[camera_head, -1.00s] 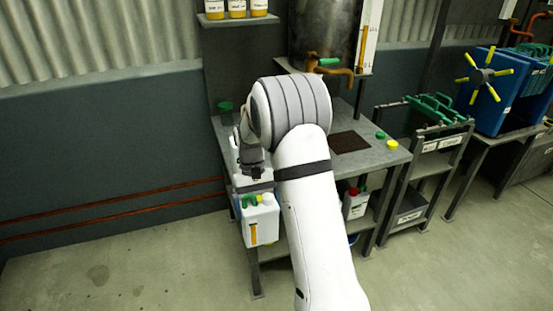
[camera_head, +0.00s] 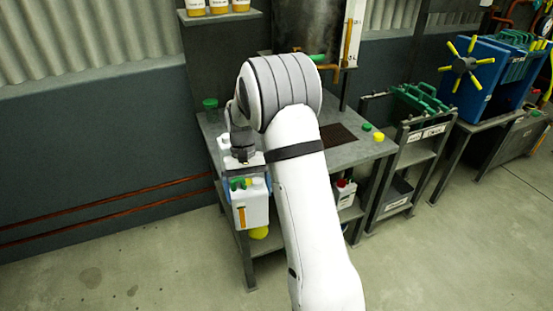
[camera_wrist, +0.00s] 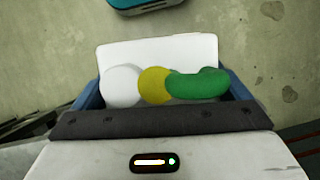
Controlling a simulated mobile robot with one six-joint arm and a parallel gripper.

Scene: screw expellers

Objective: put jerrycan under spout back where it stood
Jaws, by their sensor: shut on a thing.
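The jerrycan (camera_head: 254,211) is white, with a green handle, a yellow cap and an upright orange level strip. It hangs upright in my gripper (camera_head: 247,184), in front of the left front part of the grey table (camera_head: 361,152). In the wrist view the jerrycan's white top (camera_wrist: 160,52) shows, with its green handle and a yellow and a white cap. The blue fingers of my gripper (camera_wrist: 162,93) are shut on its two sides. The spout (camera_head: 307,67) under the dark tank (camera_head: 300,25) is partly hidden behind my arm.
A green cup (camera_head: 210,103) stands at the table's back left; yellow and green caps lie at its right. A yellow item (camera_head: 259,232) and a red-capped container (camera_head: 344,192) show below the tabletop. A rack (camera_head: 419,135) stands right. Floor at left is clear.

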